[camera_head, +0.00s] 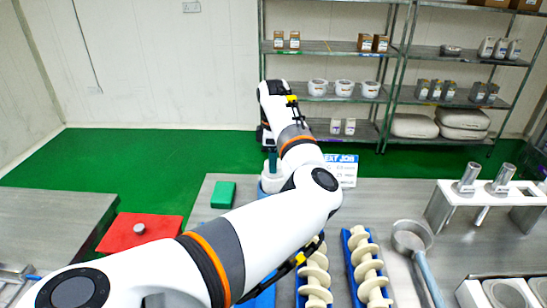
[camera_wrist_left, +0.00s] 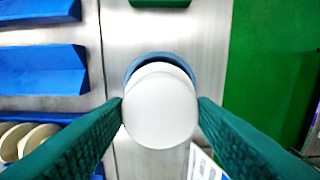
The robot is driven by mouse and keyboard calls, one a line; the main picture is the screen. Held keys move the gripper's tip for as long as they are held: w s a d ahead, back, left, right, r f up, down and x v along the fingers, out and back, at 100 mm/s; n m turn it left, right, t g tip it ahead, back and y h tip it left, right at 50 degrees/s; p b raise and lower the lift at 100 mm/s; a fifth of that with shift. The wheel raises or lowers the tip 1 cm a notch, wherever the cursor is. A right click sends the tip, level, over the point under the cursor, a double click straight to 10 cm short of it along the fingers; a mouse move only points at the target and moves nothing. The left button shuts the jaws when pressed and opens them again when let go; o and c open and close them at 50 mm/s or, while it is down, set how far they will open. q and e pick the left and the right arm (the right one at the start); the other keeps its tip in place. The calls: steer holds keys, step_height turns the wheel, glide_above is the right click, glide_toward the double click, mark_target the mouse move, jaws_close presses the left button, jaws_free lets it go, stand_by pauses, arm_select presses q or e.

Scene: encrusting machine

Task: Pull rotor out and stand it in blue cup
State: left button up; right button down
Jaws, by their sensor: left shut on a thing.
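My left gripper (camera_head: 271,160) reaches over the middle of the steel table in the head view, pointing down. In the left wrist view, its two green fingers (camera_wrist_left: 160,104) are shut on the white rotor (camera_wrist_left: 160,118), one on each side of its round top. The rotor also shows as a pale cylinder below the fingers in the head view (camera_head: 271,183). The blue cup (camera_wrist_left: 160,56) shows as a rim arc behind and under the rotor. The rotor hides most of the cup, so I cannot tell how deep it sits in it. My right gripper is not in view.
Cream screws (camera_head: 366,268) lie in blue holders right of my arm. A green block (camera_head: 223,195) and red board (camera_head: 139,232) are left.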

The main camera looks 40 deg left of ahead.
arm_select(q)
steer(key=shift+f+b, duration=1.2)
steer(key=shift+f, duration=0.9)
steer(key=o, duration=1.5)
steer(key=shift+r, duration=0.15)
steer(key=shift+r+p, duration=2.1)
steer(key=shift+r, duration=1.55)
